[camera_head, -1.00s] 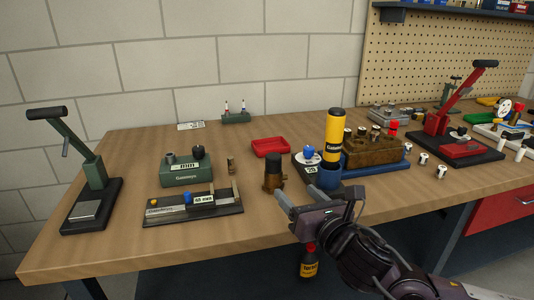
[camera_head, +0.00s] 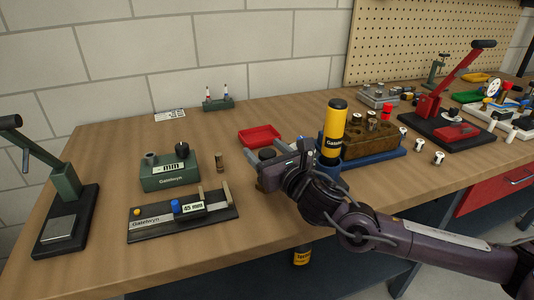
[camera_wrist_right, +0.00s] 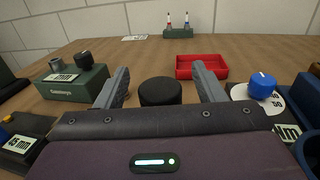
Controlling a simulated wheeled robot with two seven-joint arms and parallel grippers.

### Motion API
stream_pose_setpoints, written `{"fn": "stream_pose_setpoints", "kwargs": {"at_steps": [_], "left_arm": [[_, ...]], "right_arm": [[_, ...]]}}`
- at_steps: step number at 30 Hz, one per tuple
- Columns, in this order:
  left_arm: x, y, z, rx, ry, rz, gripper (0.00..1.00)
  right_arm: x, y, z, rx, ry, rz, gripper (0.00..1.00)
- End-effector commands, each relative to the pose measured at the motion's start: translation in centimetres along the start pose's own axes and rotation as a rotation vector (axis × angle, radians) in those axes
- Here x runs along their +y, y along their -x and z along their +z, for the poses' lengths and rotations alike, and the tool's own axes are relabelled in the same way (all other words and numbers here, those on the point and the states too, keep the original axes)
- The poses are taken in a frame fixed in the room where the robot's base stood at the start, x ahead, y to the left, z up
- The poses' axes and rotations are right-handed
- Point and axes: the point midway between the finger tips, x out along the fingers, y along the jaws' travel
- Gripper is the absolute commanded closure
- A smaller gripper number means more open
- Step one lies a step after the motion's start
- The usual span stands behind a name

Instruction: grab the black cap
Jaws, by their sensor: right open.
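The black cap (camera_wrist_right: 160,92) shows in the right wrist view as a dark round top between my two fingers. It sits low, close to the gripper body, and what is under it is hidden there. In the head view my right gripper (camera_head: 277,151) is at the front middle of the bench and mostly covers the cap and its brown body. In the wrist view my right gripper (camera_wrist_right: 160,72) is open, with one finger on each side of the cap and visible gaps. My left gripper is not in view.
A red tray (camera_head: 260,136) lies just behind the gripper. A yellow and black cylinder (camera_head: 334,120) stands close on the right. A green block (camera_head: 168,177) and a black gauge base (camera_head: 222,212) lie to the left. A blue knob (camera_wrist_right: 262,84) is near the right finger.

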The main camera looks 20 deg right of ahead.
Motion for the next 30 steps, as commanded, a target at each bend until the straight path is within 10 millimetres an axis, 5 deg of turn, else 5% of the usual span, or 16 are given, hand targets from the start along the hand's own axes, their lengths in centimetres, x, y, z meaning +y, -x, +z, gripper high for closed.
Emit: {"fn": "stream_pose_setpoints", "kwargs": {"at_steps": [10,21,30], "left_arm": [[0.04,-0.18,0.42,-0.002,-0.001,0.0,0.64],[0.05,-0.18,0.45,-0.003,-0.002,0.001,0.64],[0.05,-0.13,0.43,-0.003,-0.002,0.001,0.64]], "right_arm": [[0.04,-1.14,-0.09,0.001,0.0,0.0,0.37],[0.01,-1.12,-0.08,0.001,0.0,0.0,0.84],[0.01,-1.12,0.17,0.0,0.0,0.0,0.85]]}}
